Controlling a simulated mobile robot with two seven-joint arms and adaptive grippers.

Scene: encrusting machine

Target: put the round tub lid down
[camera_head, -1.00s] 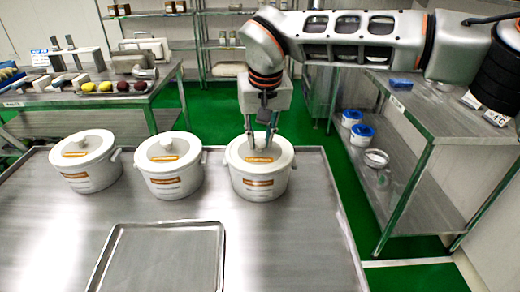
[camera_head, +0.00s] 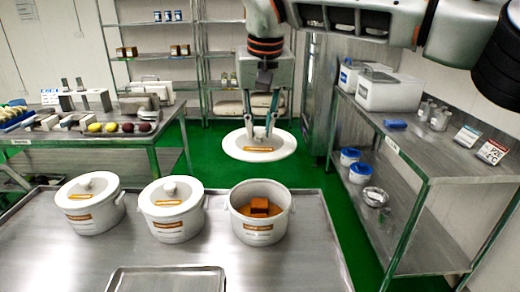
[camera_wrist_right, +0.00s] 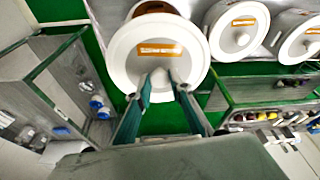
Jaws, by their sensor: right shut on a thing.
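My right gripper (camera_head: 260,132) is shut on the round tub lid (camera_head: 281,150), a white disc with an orange label. It holds the lid in the air above and behind the rightmost tub (camera_head: 260,232). That tub is open, with orange-brown blocks inside. In the right wrist view the lid (camera_wrist_right: 130,62) is at the fingertips (camera_wrist_right: 160,82) and hides most of the open tub. Two other white tubs, the left one (camera_head: 92,222) and the middle one (camera_head: 172,230), have their lids on. My left gripper is not in view.
The tubs stand on a steel table (camera_head: 215,258) with a metal tray (camera_head: 165,280) at its front. To the right of the open tub the tabletop is bare. A steel shelf table (camera_head: 435,158) stands at the right, a side table (camera_head: 95,140) with food at the left.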

